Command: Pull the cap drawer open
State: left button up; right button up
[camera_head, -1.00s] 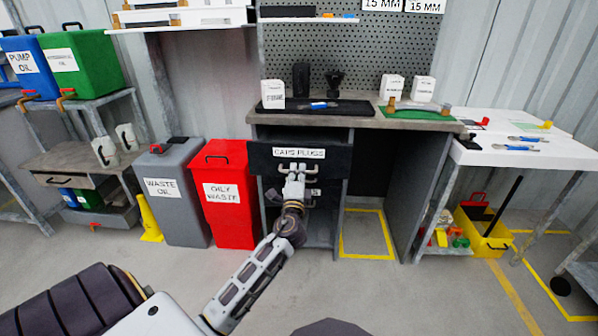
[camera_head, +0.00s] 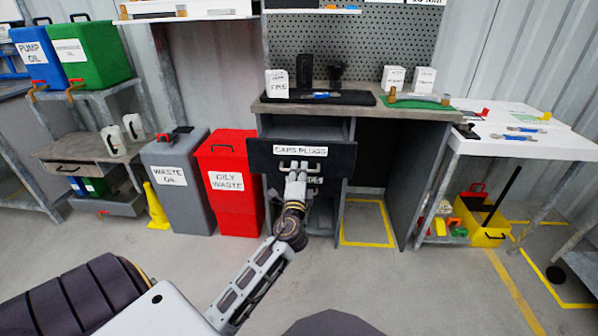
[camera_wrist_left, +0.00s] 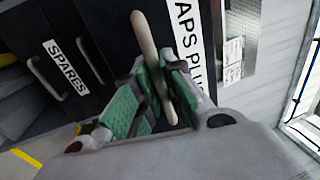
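The black drawer labelled CAPS PLUGS (camera_head: 342,160) sits under the workbench, and its front stands out from the cabinet with a dark gap above it. My left gripper (camera_head: 296,174) is at the drawer's bar handle (camera_head: 285,165). In the left wrist view the green-padded fingers of the left gripper (camera_wrist_left: 160,88) lie on both sides of the pale handle (camera_wrist_left: 145,42) and appear closed on it. The drawer's label also shows there, partly cut off. The inside of the drawer is hidden. My right gripper is not in view.
A SPARES front (camera_wrist_left: 64,66) with its own handle lies below the drawer. A red oily waste bin (camera_head: 226,150) and a grey waste oil bin (camera_head: 172,165) stand to the left. The workbench (camera_head: 400,112) holds white boxes. Floor is clear before the cabinet.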

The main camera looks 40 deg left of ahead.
pick_arm(q)
jog(key=o, duration=0.3)
jog(key=shift+o, duration=0.2)
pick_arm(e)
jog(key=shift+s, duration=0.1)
pick_arm(q)
jog(key=v, duration=1.2)
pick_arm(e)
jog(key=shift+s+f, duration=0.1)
pick_arm(q)
jog(key=shift+d, duration=0.1)
dwell(0.8)
